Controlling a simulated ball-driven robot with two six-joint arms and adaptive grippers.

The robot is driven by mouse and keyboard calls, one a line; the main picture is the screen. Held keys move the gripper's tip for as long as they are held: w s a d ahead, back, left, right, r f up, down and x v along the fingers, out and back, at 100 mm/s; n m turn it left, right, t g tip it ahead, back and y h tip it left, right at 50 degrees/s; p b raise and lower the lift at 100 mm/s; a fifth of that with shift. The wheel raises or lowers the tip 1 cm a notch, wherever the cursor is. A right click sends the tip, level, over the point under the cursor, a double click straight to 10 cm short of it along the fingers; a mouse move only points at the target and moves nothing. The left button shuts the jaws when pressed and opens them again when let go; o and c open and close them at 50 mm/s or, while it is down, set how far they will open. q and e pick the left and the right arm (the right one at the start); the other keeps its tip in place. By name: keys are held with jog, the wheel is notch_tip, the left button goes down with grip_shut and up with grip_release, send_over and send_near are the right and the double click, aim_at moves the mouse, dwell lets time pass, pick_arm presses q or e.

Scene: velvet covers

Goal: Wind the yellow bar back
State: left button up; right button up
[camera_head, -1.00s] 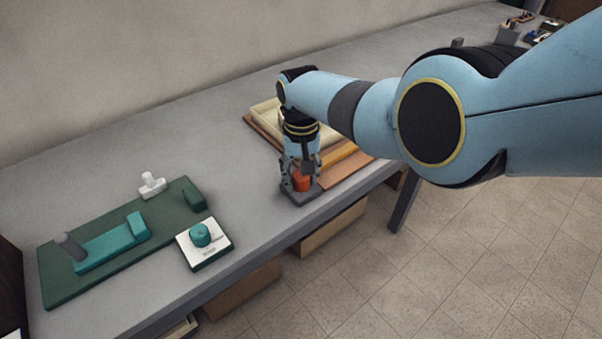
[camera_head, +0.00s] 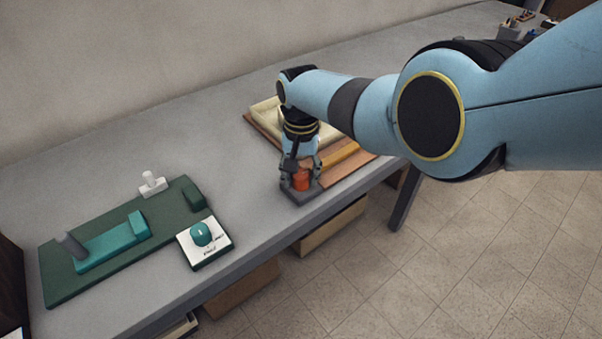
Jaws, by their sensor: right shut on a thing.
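My right gripper (camera_head: 301,178) points down and is shut on an orange-red knob (camera_head: 301,181). The knob stands on a small dark grey base (camera_head: 299,195) near the table's front edge. Just behind it lies a brown wooden board (camera_head: 352,172) with a cream padded tray-like piece (camera_head: 265,114) on it. A yellow-orange bar (camera_head: 340,158) lies across the board, right of the gripper. My right gripper and forearm hide part of the bar and board. My left gripper is not in view.
On the left, a dark green board (camera_head: 65,289) carries a teal block (camera_head: 112,246) with a grey post. A white box with a teal knob (camera_head: 202,234) stands beside it. A white T-shaped piece (camera_head: 151,183) is behind. The grey table (camera_head: 215,140) between is clear.

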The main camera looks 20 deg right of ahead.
aim_at(301, 173)
jog(key=o, duration=1.2)
jog(key=shift+r, duration=0.1)
notch_tip(301, 173, up, 12)
jog(key=shift+f, duration=0.1)
